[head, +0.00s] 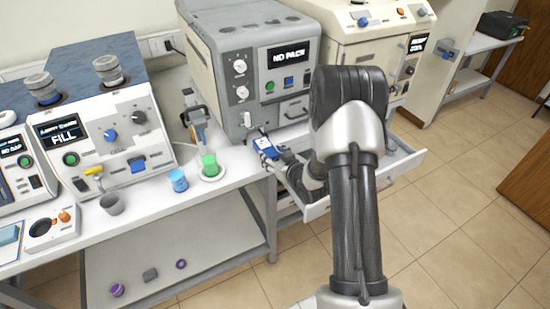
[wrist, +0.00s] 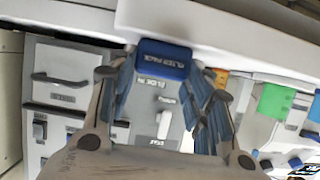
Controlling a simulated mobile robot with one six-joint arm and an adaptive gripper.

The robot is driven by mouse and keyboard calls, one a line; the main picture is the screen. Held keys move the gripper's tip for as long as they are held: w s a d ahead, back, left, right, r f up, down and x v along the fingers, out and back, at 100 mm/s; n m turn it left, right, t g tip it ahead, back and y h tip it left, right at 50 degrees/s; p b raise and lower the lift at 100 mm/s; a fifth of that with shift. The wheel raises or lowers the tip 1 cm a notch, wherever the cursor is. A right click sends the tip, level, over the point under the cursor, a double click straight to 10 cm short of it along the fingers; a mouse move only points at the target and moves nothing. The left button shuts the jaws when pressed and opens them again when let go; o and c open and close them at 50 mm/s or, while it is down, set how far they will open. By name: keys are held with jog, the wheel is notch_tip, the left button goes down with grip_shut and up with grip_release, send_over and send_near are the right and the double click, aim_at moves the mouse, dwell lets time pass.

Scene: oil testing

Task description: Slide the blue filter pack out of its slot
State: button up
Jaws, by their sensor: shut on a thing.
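The blue filter pack (wrist: 163,58) with white lettering sits between the fingertips of my gripper (wrist: 165,75) in the wrist view. My gripper is shut on it. In the head view the blue pack (head: 266,147) shows at the left of my gripper (head: 278,155), in front of the grey machine (head: 255,60), whose screen reads "NO PACK". In the wrist view a pale panel (wrist: 158,98) with "SLIDE IN" lettering and a light handle lies behind the pack. I cannot tell whether any part of the pack is still in a slot.
An open white drawer (head: 405,160) juts out below the machines, near my arm. A "FILL" machine (head: 85,135) stands further left. Floor is clear at right.

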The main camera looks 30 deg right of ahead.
jog(key=o, duration=1.2)
jog(key=v, duration=1.2)
jog(key=shift+r, duration=0.1)
jog(key=shift+w, duration=0.1)
